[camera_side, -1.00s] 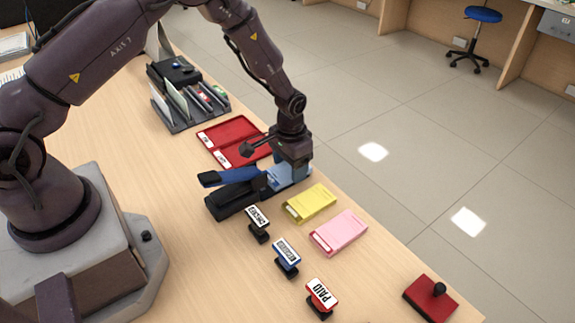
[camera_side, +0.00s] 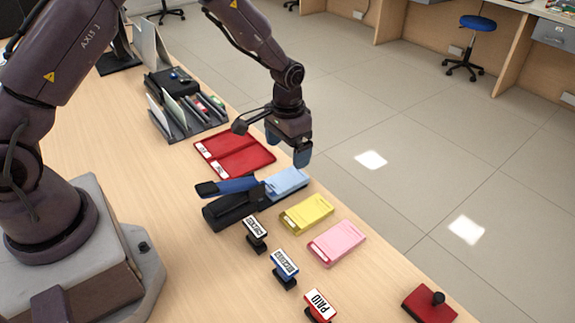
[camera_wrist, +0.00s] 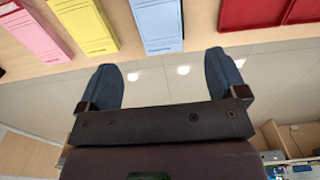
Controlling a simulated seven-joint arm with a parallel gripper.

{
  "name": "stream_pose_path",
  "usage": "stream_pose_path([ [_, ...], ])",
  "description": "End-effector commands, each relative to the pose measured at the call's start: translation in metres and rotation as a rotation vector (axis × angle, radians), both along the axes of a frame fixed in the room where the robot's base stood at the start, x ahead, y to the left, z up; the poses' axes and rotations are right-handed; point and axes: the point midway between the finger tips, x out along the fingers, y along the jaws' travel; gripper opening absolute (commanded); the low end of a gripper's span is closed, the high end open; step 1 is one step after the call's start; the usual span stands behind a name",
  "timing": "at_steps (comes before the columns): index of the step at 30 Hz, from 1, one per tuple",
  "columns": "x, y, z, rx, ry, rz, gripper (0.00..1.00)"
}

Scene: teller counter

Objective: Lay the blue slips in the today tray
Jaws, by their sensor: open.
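The blue slips (camera_side: 287,181) lie as a light blue stack at the counter's far edge, on or against something dark, beside the blue-and-black stapler (camera_side: 228,187). They also show at the top of the wrist view (camera_wrist: 158,22). A red tray (camera_side: 235,147) with two compartments lies flat behind them. It carries white labels too small to read, so I cannot tell which compartment is today's. Its corner shows in the wrist view (camera_wrist: 262,12). My gripper (camera_side: 302,158) is open and empty, above the slips and toward the counter's edge. Its two fingers are apart in the wrist view (camera_wrist: 163,78).
Yellow slips (camera_side: 307,213) and pink slips (camera_side: 337,243) lie in a row nearer the camera. Several stamps (camera_side: 285,265) stand alongside, with a red ink pad (camera_side: 430,304) at the near corner. A grey file rack (camera_side: 190,120) stands behind the tray. Beyond the edge is floor.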

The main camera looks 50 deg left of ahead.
Motion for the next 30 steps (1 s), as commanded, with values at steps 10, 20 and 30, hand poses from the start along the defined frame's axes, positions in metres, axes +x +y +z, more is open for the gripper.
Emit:
stream_pose_path([
  [10,0.000,0.000,0.046,0.000,0.000,0.000,0.91],
  [20,0.000,0.000,0.047,0.000,0.001,0.000,0.91],
  [30,-0.054,-0.001,0.077,0.000,0.069,0.006,0.91],
])
